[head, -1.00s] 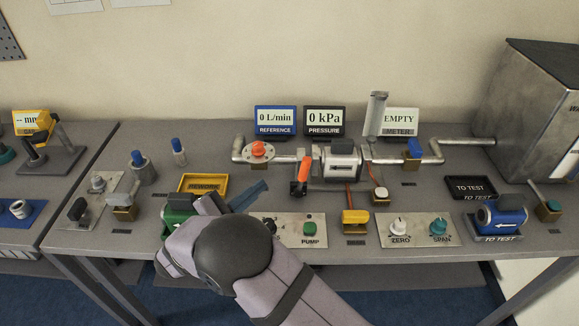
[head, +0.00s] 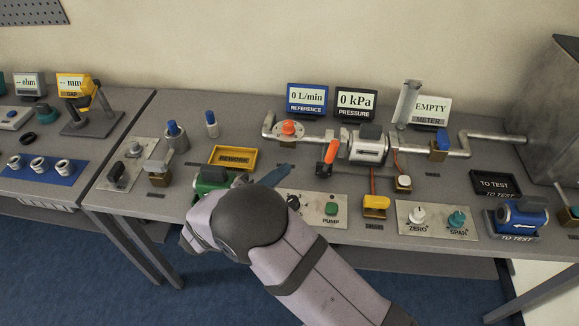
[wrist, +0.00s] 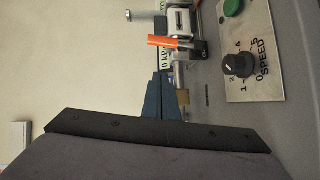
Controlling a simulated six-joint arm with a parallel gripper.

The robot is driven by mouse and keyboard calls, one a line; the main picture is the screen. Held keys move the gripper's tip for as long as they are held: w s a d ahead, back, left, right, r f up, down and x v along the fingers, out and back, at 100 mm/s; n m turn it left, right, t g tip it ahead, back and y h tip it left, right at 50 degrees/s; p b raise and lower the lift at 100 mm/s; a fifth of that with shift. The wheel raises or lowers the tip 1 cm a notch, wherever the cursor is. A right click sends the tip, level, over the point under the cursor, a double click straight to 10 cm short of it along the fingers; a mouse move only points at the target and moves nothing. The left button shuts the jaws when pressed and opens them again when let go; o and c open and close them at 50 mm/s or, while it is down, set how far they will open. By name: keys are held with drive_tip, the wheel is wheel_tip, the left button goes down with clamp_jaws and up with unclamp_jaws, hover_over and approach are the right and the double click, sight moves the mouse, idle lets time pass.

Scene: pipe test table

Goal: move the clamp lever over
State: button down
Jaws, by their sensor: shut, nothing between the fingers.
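The lever with an orange handle (head: 331,150) stands tilted on a dark base at the left of the grey pipe block (head: 368,149); I take it for the clamp lever. It also shows in the wrist view as an orange bar (wrist: 176,42) beyond the fingers. My gripper (head: 285,169) has blue fingers, which are shut and empty, in front of and to the left of the lever, apart from it. In the wrist view the fingertips (wrist: 161,76) point towards the lever area. My arm hides part of the table's front edge.
The panel with the green pump button (head: 331,209) lies right of my gripper; its black speed knob (wrist: 238,65) shows in the wrist view. A yellow rework tray (head: 233,157) and a green block (head: 212,178) are at the left. Pipes and displays line the back.

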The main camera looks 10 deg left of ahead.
sight(331, 154)
drive_tip(key=w+d+f+p, duration=0.1)
drive_tip(key=w+d+p, duration=0.5)
drive_tip(key=w+d, duration=0.2)
drive_tip(key=shift+d+f, duration=0.2)
drive_tip(key=shift+d, duration=0.2)
drive_tip(key=shift+w, duration=0.15)
drive_tip(key=d+m+g+y+b, duration=0.1)
drive_tip(key=d+m+b, duration=0.1)
drive_tip(key=b, duration=0.1)
drive_tip(key=shift+d, duration=0.35)
drive_tip(key=d+m+y+b, duration=0.1)
drive_tip(key=d+b, duration=0.1)
drive_tip(key=b, duration=0.3)
drive_tip(key=shift+d+m+g+y, duration=0.1)
drive_tip(key=shift+m+g+y, duration=0.2)
drive_tip(key=shift+m, duration=0.1)
drive_tip(key=shift+r, duration=0.1)
